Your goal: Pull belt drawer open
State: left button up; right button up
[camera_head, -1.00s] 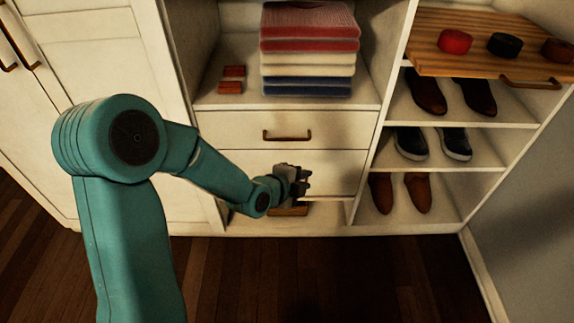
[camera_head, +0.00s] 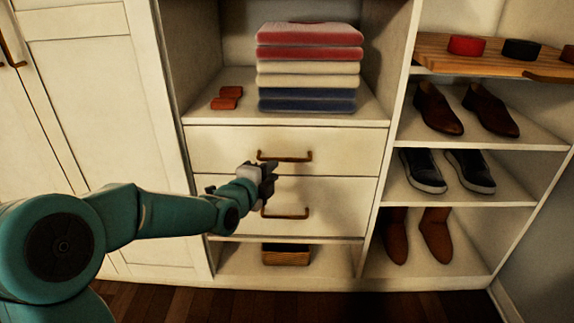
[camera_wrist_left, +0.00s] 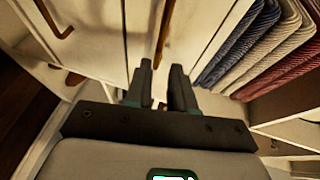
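Two white drawers sit one above the other, the upper drawer (camera_head: 225,150) and the lower drawer (camera_head: 345,205), both shut. Each has a bronze bar handle: the upper handle (camera_head: 287,157) and the lower handle (camera_head: 287,215). I cannot tell from the fronts which holds belts. My left gripper (camera_head: 270,170) is just below the left part of the upper handle, partly hiding the fronts. In the left wrist view, its dark fingers (camera_wrist_left: 162,85) are apart, and the upper handle (camera_wrist_left: 166,28) lies ahead of the gap between them. Contact is unclear. My right gripper is not in view.
A wooden board (camera_head: 435,58) with rolled belts juts out at upper right. Shoe shelves (camera_head: 520,125) stand below it. Folded laundry (camera_head: 310,68) and small reddish items (camera_head: 228,98) lie above the drawers. A wooden box (camera_head: 286,255) sits below. Cabinet doors (camera_head: 90,100) are left.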

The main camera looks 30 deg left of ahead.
aim_at(286, 160)
pick_arm(q)
jog(key=b+x, duration=0.1)
jog(key=x, duration=0.9)
jog(key=shift+d+b, duration=0.1)
jog(key=shift+b, duration=0.25)
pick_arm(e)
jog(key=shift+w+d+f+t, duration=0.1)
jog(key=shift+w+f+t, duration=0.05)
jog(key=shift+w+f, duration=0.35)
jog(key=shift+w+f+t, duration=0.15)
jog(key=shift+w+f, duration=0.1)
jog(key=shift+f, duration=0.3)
pick_arm(q)
grip_shut()
